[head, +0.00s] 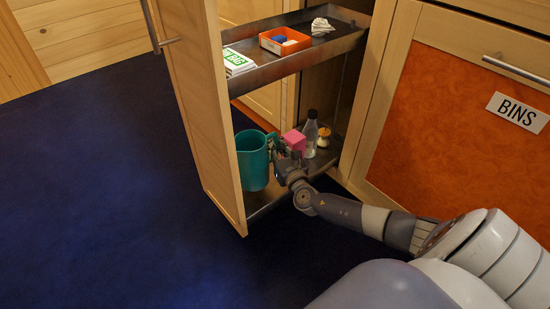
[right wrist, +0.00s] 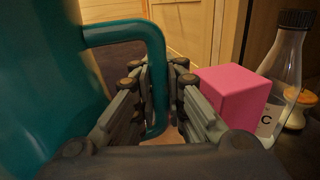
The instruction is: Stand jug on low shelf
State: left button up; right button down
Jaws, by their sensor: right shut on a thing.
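The teal jug (head: 252,160) is upright at the low shelf (head: 262,207) of the pull-out unit, close behind its front panel. It also fills the left of the right wrist view (right wrist: 45,85), with its handle (right wrist: 155,62) between my fingers. My right gripper (head: 276,152) is shut on the jug's handle; it also shows in the right wrist view (right wrist: 158,105). The jug's base is partly hidden by the front panel, so I cannot tell whether it touches the shelf. My left gripper is not in view.
The blue floor at left is clear.

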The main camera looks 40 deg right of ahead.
jog(key=shift+w+f+b, duration=0.1)
jog(key=shift+f+b, duration=1.3)
jog(key=shift+f, duration=0.35)
jog(key=shift+f, duration=0.2)
jog(key=c, duration=1.6)
grip_release()
jog(key=shift+c, duration=0.2)
